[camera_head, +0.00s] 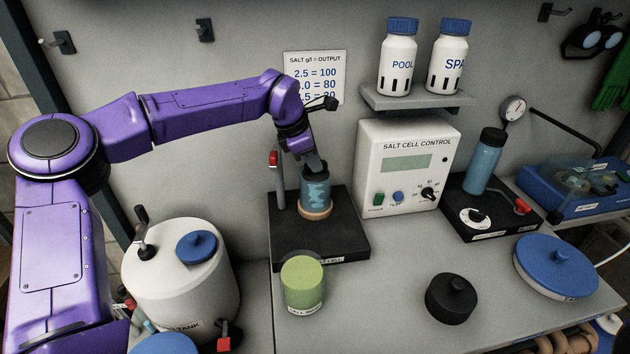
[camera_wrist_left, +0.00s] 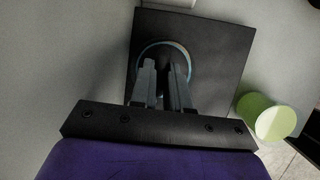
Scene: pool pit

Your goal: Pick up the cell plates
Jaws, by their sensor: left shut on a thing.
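A clear cylinder (camera_head: 316,196) with a blue tint and a tan base ring stands on a black stand labelled as a cell (camera_head: 320,235). My left gripper (camera_head: 314,168) points down into its open top. In the left wrist view the two grey fingers (camera_wrist_left: 165,80) reach inside the round blue rim (camera_wrist_left: 187,62). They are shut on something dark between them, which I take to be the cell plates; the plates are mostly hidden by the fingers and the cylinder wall. A pale green tub (camera_head: 303,284) stands in front of the stand. My right gripper is not in view.
The salt cell control box (camera_head: 405,165) stands right of the stand, below a shelf (camera_head: 415,100) with two white bottles. A white tank (camera_head: 185,275) is at the left. A black lidded pot (camera_head: 452,297) is at front right. The bench between tub and pot is clear.

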